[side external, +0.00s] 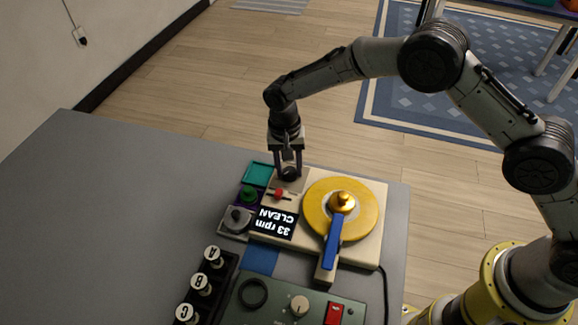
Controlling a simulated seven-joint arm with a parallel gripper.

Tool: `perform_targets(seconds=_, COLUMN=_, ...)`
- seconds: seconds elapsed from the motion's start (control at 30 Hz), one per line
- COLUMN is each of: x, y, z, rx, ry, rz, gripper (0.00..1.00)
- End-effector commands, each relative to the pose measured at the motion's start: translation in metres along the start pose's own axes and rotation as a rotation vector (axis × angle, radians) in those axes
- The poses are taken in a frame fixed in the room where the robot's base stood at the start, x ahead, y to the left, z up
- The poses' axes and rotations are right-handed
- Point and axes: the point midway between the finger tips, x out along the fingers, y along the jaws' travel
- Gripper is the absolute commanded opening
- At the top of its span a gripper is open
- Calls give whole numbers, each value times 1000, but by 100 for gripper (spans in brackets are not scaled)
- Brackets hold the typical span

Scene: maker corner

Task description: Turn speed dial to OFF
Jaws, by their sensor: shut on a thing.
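A cream record player (369,241) stands on the grey table, with a yellow platter (316,198), a gold centre piece and a blue tonearm (333,240). Its display (276,222) reads "33 rpm" and "CLEAN", upside down in this view. The speed dial (289,175) is a dark round knob at the player's far left corner. My gripper (288,170) points down over it, its two fingers shut on the dial from both sides. The fingers partly cover the dial, and its pointer mark cannot be made out.
A small red knob (279,194) sits close to the dial. Left of the player are teal, purple and grey trays (231,228) with small parts. In front are a green panel (272,314) and a black rack (227,267) of lettered bottles. The table's left side is clear.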

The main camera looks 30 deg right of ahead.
Motion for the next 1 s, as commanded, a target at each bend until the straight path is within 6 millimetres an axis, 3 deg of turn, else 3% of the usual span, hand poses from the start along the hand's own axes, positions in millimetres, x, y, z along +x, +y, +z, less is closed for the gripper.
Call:
perform_targets(seconds=0.6, x=-1, y=0, z=1, rx=-540, ry=35, rz=1, gripper=0)
perform_targets(seconds=1.0, x=-2, y=0, z=1, rx=-710, ry=46, rz=0, gripper=0)
